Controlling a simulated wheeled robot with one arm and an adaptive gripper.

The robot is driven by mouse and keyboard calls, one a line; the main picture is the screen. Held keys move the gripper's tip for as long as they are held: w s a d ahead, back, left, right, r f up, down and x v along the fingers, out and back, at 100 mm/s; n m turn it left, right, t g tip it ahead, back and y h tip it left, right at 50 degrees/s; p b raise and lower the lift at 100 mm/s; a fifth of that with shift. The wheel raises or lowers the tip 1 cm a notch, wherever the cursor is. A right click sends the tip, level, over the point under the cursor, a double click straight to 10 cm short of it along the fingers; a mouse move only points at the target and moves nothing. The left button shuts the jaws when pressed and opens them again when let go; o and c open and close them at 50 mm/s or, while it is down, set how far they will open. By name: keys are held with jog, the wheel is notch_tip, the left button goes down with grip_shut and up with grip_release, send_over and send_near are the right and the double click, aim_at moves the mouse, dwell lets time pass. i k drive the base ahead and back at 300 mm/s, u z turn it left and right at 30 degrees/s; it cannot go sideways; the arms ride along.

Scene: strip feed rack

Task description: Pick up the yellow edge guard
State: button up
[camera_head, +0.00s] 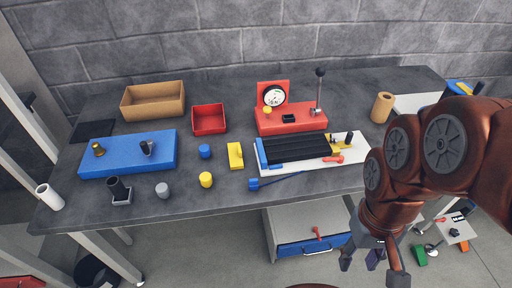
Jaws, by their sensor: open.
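A flat yellow block (235,155) lies on the dark table, left of the black ribbed rack (293,150). Another yellow piece (335,144) sits at the rack's right end on a white board (350,153); I cannot tell for certain which of the two is the edge guard. A blue strip (261,154) runs along the rack's left side. My gripper (373,266) is open and empty, hanging in front of the table's front edge at lower right, apart from both yellow pieces.
A red gauge stand (291,119) with an upright lever is behind the rack. A blue block (129,156), red bin (209,119), cardboard box (153,100) and several small cylinders occupy the left. A drawer cabinet (308,228) stands below the table. My arm covers the table's right end.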

aim_at(235, 149)
jog(key=u, duration=0.4)
jog(key=k, duration=0.55)
jog(key=u, duration=1.2)
jog(key=i, duration=0.75)
